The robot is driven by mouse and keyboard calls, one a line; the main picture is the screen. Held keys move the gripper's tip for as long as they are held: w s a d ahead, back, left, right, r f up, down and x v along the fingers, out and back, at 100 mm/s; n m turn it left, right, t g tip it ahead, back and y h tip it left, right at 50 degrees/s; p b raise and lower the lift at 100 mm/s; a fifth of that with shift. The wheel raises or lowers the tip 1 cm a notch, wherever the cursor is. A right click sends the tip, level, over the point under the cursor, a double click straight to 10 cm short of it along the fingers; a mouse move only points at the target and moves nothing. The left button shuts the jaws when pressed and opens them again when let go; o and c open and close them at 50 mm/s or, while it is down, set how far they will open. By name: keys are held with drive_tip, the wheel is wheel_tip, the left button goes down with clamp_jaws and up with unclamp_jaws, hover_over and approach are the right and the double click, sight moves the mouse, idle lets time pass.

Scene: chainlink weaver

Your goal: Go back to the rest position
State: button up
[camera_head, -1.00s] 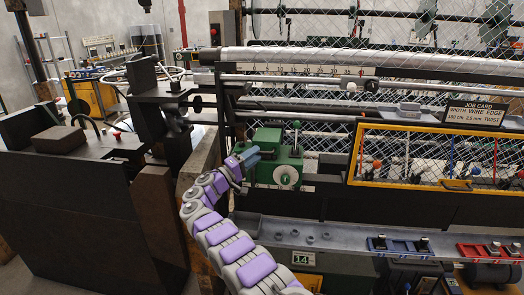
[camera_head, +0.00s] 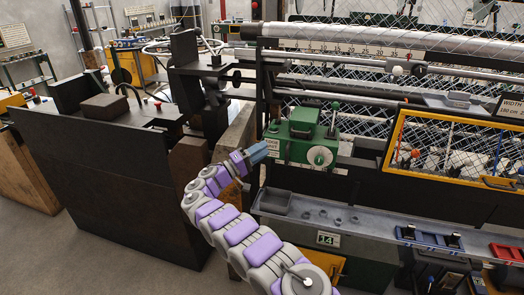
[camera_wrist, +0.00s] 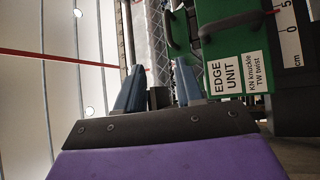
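My gripper (camera_head: 258,153) is at the end of my purple and grey arm, just left of the green edge unit (camera_head: 299,139) on the weaving machine. In the wrist view my gripper (camera_wrist: 158,92) shows two blue fingers spread apart with a gap between them. Nothing is held between them. The edge unit also shows in the wrist view (camera_wrist: 228,50), to the right of the fingers, with a white "EDGE UNIT" label. In the head view the fingertips partly overlap its left side, and I cannot tell whether they touch.
A dark steel machine block (camera_head: 100,185) stands to the left. A grey ledge (camera_head: 370,229) with a blue rack (camera_head: 429,239) and red rack (camera_head: 508,252) runs to the right. A yellow-framed mesh guard (camera_head: 455,148) is above it. Grey floor (camera_head: 120,270) is open at lower left.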

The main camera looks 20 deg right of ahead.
drive_tip(key=s+d+r+g+y, duration=0.2)
drive_tip(key=s+d+r+g, duration=0.2)
drive_tip(key=s+d+r, duration=0.6)
drive_tip(key=s+d+g+y, duration=0.2)
drive_tip(key=s+d+y, duration=0.1)
drive_tip(key=s, duration=0.5)
drive_tip(key=s+d+g+y, duration=0.2)
drive_tip(key=s, duration=0.6)
drive_tip(key=s+a+f+m+y, duration=0.1)
drive_tip(key=s+a+f+y, duration=0.2)
drive_tip(key=s, duration=0.6)
drive_tip(key=s+a+f+y, duration=0.2)
drive_tip(key=s+y, duration=0.1)
drive_tip(key=s, duration=0.6)
drive_tip(key=s+a+f+y, duration=0.3)
drive_tip(key=s+a+y, duration=0.1)
drive_tip(key=s+a, duration=0.4)
drive_tip(key=s+a+f+y, duration=0.3)
drive_tip(key=s+a, duration=0.5)
drive_tip(key=shift+s+a+f+n+t+y, duration=0.15)
drive_tip(key=shift+a+f+n+t+y, duration=0.15)
drive_tip(key=shift+n+y, duration=0.1)
